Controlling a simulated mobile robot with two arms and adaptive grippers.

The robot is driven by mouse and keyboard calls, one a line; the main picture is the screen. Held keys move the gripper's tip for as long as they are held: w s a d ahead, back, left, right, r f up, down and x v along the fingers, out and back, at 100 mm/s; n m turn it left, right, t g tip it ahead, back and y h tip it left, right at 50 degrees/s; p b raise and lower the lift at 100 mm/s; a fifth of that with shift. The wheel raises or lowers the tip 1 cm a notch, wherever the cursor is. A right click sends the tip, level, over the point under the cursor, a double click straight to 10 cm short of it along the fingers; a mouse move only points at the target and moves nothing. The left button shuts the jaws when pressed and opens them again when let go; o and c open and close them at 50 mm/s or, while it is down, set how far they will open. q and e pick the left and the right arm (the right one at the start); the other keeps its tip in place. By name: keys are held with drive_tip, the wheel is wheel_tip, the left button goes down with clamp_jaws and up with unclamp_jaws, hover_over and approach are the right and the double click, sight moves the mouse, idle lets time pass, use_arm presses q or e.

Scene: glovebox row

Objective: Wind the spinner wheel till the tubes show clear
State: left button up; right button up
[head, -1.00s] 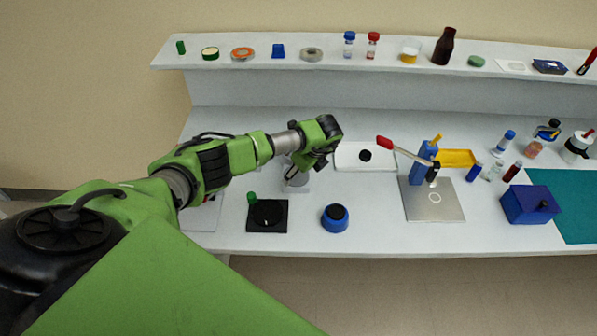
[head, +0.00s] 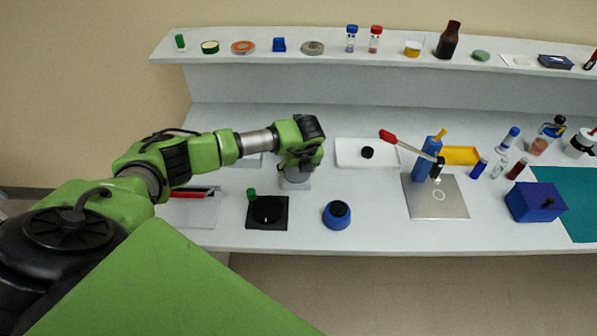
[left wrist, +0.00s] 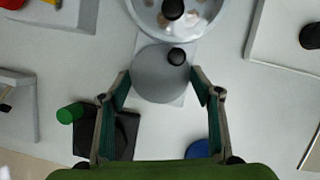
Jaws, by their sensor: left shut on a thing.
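The spinner (head: 295,182) stands on the bench, mostly hidden by my left gripper in the head view. In the left wrist view its grey wheel (left wrist: 155,85) shows as a flat disc with a black knob (left wrist: 177,56) near its upper right edge. Above it is the spinner's round bowl (left wrist: 148,12), cut off by the top edge. Small brownish shapes, perhaps the tubes, show in the bowl, too blurred to judge how clear they are. My left gripper (left wrist: 162,84) is shut on the wheel, one finger at each side of it. My right gripper is out of view.
A black plate with a green-topped post (head: 267,212) and a blue round pot (head: 337,215) stand in front of the spinner. A white tray (head: 350,160) lies to its right, a grey plate (head: 440,203) farther right. A shelf (head: 215,66) runs along the back.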

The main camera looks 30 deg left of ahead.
use_arm(q)
drive_tip(key=m+h+b, duration=0.1)
drive_tip(key=m+b, duration=0.1)
drive_tip(key=b, duration=0.1)
drive_tip(key=m+t+h+b, duration=0.1)
drive_tip(key=m+b, duration=0.1)
drive_tip(key=m, duration=0.1)
drive_tip(key=m+h+b, duration=0.1)
drive_tip(key=m+b, duration=0.2)
drive_tip(key=shift+s+a+f+b, duration=0.2)
drive_tip(key=shift+a+f+b, duration=0.1)
drive_tip(key=shift+a, duration=0.1)
drive_tip(key=shift+a+r+m+h+b, duration=0.1)
drive_tip(key=shift+m+h+b, duration=0.3)
drive_tip(key=shift+m+b, duration=0.65)
drive_tip(key=shift+a+r+m+h+b, duration=0.1)
drive_tip(key=shift+m+h+b, duration=0.3)
drive_tip(key=shift+m+b, duration=0.65)
drive_tip(key=shift+m, duration=0.3)
drive_tip(key=o, duration=1.1)
drive_tip(key=shift+r, duration=0.1)
drive_tip(key=v, duration=1.2)
